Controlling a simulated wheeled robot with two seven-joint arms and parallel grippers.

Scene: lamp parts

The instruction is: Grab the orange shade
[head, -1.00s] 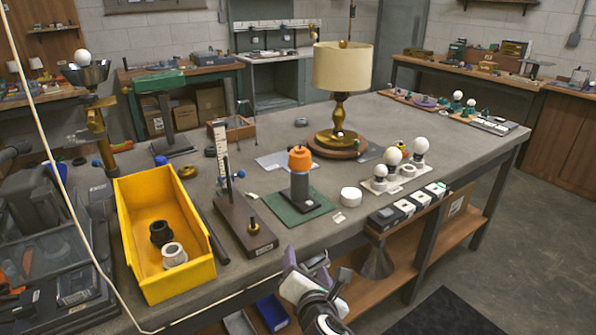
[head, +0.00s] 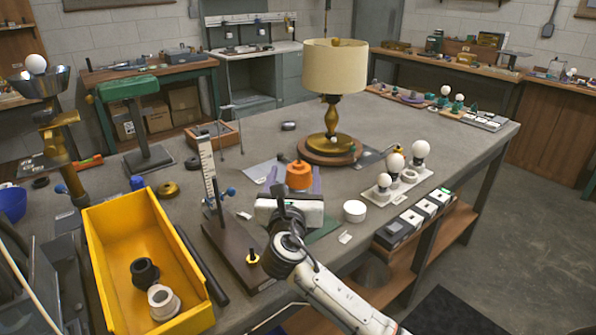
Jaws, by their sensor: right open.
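The orange shade (head: 300,174) is a small orange cap with a narrower top. It stands upright near the middle of the workbench, and my right gripper hides whatever is below it. My right gripper (head: 294,184) reaches in from the lower right. Its two purple-grey fingers are apart, one to the left and one to the right of the shade. Whether either finger touches the shade cannot be told. My left gripper is not in view.
A lamp with a cream shade (head: 335,66) stands behind. White bulbs on a tray (head: 405,185) and a white disc (head: 354,211) are to the right. A ruler stand (head: 238,252) and a yellow bin (head: 185,262) are to the left.

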